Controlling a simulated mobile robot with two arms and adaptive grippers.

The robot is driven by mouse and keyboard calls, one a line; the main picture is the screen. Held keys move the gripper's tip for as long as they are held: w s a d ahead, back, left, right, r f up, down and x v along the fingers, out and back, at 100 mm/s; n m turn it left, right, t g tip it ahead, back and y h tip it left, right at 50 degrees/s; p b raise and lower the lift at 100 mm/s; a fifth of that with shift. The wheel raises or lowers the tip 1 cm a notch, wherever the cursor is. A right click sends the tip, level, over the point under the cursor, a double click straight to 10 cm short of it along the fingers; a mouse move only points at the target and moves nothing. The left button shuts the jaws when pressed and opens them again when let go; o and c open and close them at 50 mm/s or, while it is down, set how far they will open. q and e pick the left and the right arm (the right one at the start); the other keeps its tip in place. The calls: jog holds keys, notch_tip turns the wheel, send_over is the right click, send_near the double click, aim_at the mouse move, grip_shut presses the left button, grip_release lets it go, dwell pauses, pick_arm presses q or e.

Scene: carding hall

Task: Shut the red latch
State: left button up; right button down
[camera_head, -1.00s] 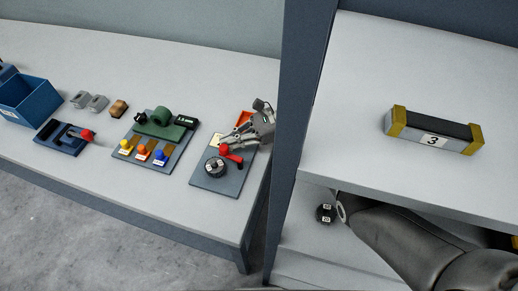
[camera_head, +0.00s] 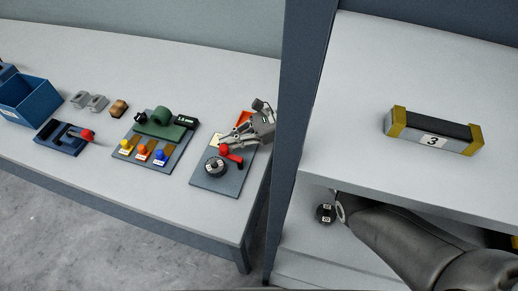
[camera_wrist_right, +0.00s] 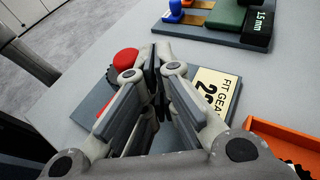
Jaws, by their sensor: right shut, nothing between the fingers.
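The red latch (camera_head: 236,157) is a red lever with a round knob on a grey board (camera_head: 227,186) at the right end of the long table. Its red knob also shows in the right wrist view (camera_wrist_right: 126,58), just left of my fingertips. My right gripper (camera_head: 222,140) is shut and empty, close behind the latch and over the board. I cannot tell whether the fingers touch the knob. In the wrist view the closed fingers (camera_wrist_right: 155,62) hide part of the board and its cream label (camera_wrist_right: 214,92). My left gripper is not in view.
A dark dial (camera_head: 215,167) sits beside the latch. An orange tray (camera_head: 244,118) is behind the gripper. To the left are a board with a green device (camera_head: 168,128), a blue clamp with a red knob (camera_head: 62,141) and a blue bin (camera_head: 32,100). A dark post (camera_head: 299,120) stands right.

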dwell(0.5)
jog(key=v, duration=0.7)
jog(key=shift+w+d+r, duration=0.1)
jog(key=shift+d, duration=0.1)
dwell(0.3)
